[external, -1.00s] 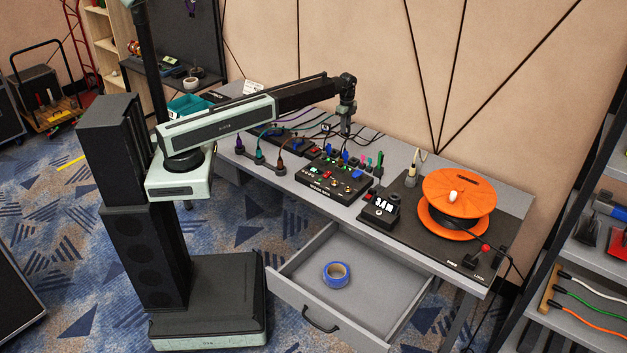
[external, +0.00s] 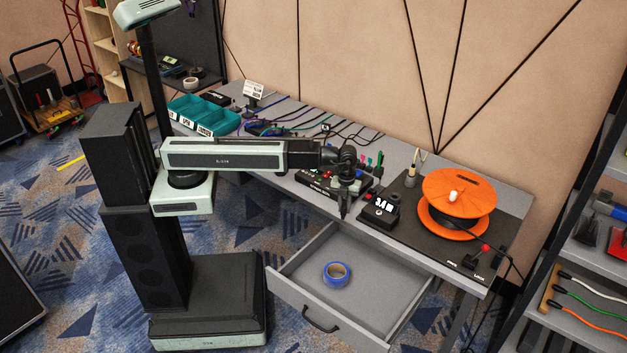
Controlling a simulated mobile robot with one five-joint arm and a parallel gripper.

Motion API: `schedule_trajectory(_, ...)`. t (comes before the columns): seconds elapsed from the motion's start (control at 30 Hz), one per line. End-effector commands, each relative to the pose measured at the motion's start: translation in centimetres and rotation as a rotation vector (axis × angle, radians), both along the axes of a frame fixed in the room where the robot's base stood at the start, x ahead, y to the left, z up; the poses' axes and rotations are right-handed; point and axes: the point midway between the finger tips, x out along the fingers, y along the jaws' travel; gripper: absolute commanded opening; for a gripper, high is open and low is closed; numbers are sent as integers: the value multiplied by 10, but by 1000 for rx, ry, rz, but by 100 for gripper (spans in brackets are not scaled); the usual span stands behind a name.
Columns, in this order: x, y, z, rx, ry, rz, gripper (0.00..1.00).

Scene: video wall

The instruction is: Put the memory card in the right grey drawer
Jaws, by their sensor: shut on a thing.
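My gripper (external: 343,212) points down near the front edge of the grey table, just above and behind the open drawer. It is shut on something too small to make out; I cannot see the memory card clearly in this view. The right grey drawer (external: 384,271) is pulled out under the table. A roll of blue tape (external: 337,274) lies inside it, and the rest of its floor is bare.
A black switch box (external: 318,183) and a black display box (external: 379,212) stand close to my gripper. An orange cable reel (external: 457,204) stands at the right. Teal bins (external: 205,115) and cables lie at the back left.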

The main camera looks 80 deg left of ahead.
Motion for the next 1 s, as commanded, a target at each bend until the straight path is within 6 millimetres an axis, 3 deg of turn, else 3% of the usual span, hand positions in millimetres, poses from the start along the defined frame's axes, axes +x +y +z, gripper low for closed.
schedule_trajectory(0.03,-26,-21,-24,4,-1,-63,0)
schedule_trajectory(0.1,-51,-45,-38,9,-2,-146,0)
schedule_trajectory(0.2,-80,-71,-53,15,-5,-244,0)
schedule_trajectory(0.33,-104,-90,-63,19,-7,-324,0)
schedule_trajectory(0.6,-111,-97,-68,21,-7,-353,0)
schedule_trajectory(0.9,-110,-97,-127,21,-7,-351,0)
schedule_trajectory(1.0,-110,-97,-129,21,-7,-351,0)
